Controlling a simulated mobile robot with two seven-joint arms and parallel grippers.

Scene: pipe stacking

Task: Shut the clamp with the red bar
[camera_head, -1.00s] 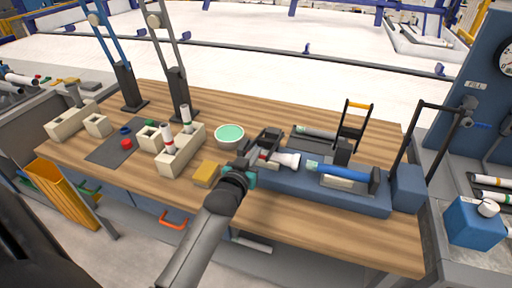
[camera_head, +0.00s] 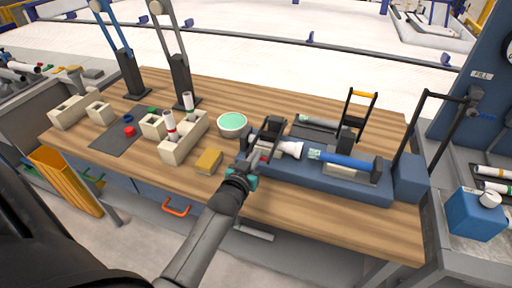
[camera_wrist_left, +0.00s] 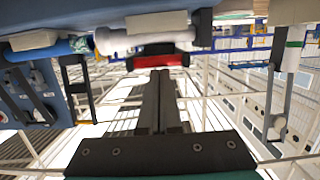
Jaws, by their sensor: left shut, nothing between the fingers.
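The clamp (camera_head: 266,140) is a dark frame at the left end of the blue bench fixture (camera_head: 320,182). Its red bar (camera_wrist_left: 155,49) shows in the left wrist view just beyond my fingertips; in the head view only a small bit of red shows. My left gripper (camera_head: 255,150) is at the clamp's near side, fingers shut and empty. In the left wrist view its fingers (camera_wrist_left: 159,75) point at the red bar; I cannot tell if they touch it. A white fitting (camera_head: 291,149) and a blue pipe (camera_head: 343,161) lie in line to the right. My right gripper is not in view.
A yellow block (camera_head: 208,161) and a green-topped bowl (camera_head: 232,122) sit left of the clamp. A beige rack (camera_head: 185,145) holds upright white pipes. A black stand with an orange handle (camera_head: 362,94) rises behind the fixture. The table's front strip is clear.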

